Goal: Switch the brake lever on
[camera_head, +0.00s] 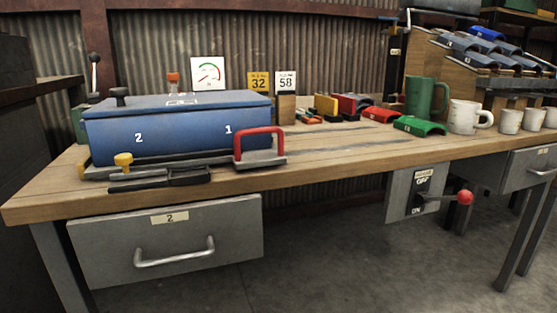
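A grey switch panel (400,192) hangs below the front edge of the workbench, right of centre. It has a black plate marked OFF above and ON below, with a small label on top too small to read. A lever with a red ball knob (465,197) comes out of this panel and points right, roughly level; I cannot tell its exact setting. Another lever with a black knob (94,58) stands upright behind the left end of the bench. No word "brake" is readable on either. My gripper is not in view.
The wooden workbench (330,165) holds a blue box (170,135), a red handle (259,142), a green mug (427,98) and white mugs (470,117). A drawer marked 2 (110,250) hangs left, another drawer (533,172) right of the panel. Floor before the panel is clear.

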